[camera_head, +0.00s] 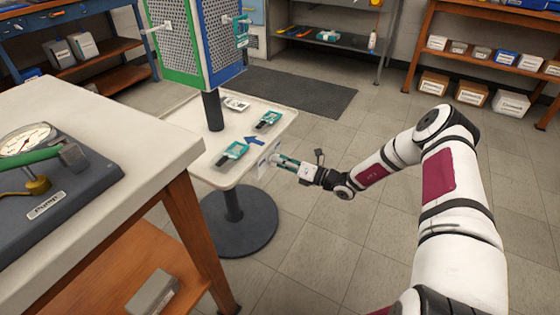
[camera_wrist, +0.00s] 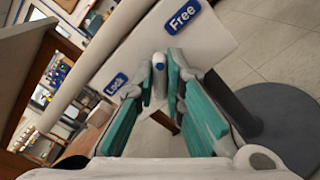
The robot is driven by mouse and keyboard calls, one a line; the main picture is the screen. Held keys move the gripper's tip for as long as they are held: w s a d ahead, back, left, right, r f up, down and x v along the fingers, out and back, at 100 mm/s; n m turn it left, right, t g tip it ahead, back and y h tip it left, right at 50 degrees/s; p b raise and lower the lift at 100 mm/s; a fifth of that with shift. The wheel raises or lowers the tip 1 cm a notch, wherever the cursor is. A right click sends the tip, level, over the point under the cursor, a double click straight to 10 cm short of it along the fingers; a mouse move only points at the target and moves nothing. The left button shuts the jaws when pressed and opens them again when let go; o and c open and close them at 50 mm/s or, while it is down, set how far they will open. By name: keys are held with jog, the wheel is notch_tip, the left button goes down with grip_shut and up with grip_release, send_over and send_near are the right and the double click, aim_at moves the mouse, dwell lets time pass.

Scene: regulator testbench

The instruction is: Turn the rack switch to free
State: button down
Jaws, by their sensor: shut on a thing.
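The lever points between the two labels. My gripper (camera_head: 282,160) reaches the panel from the right. In the wrist view its teal fingers (camera_wrist: 154,80) are shut on the lever, one on each side. The lever's base is partly hidden by the fingers.
The rack (camera_head: 205,42) with green and blue perforated panels stands on a post above the cream tray (camera_head: 212,160), which holds teal devices (camera_head: 233,152) and a blue arrow (camera_head: 254,140). A workbench (camera_head: 150,130) is at left. Open floor lies right of the round base (camera_head: 240,222).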

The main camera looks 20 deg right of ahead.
jog(key=shift+s+f, duration=0.1)
dwell(0.3)
jog(key=c, duration=1.7)
grip_release()
jog(key=shift+o, duration=0.2)
jog(key=shift+d, duration=0.15)
jog(key=v, duration=1.1)
jog(key=shift+s+d, duration=0.25)
jog(key=shift+s, duration=0.05)
